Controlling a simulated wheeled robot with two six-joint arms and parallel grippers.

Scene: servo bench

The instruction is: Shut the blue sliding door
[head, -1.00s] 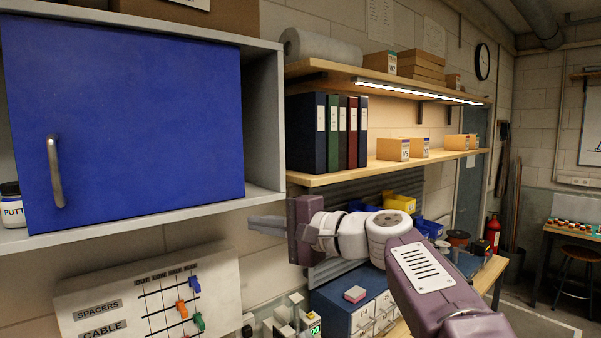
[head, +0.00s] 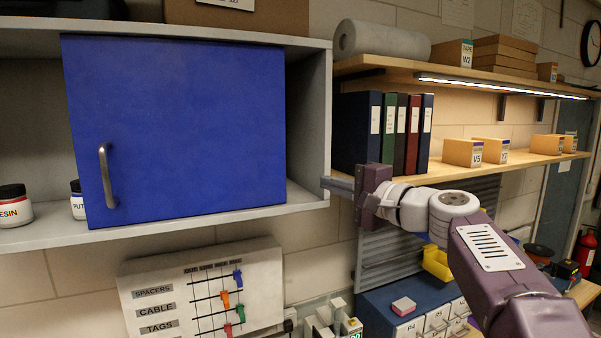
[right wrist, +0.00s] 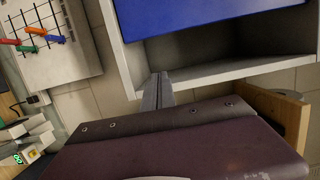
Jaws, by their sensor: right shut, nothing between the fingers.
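The blue sliding door (head: 190,130) stands in front of the right-middle part of the grey wall cabinet (head: 310,130). An open gap with jars shows on its left, and a narrower gap shows between its right edge and the cabinet's right wall. Its metal handle (head: 107,176) is upright near the door's left edge. My right gripper (head: 326,186) is shut and empty, beside the cabinet's lower right corner, well to the right of the handle. In the right wrist view its fingers (right wrist: 155,92) point toward the cabinet's bottom edge, below the blue door (right wrist: 190,15). My left gripper is not in view.
Jars (head: 14,206) stand on the cabinet floor at left. A label board (head: 200,290) with coloured sliders hangs below. Binders (head: 385,132) stand on the wooden shelf (head: 450,175) right of the cabinet, close to my right gripper. The space in front of the door looks clear.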

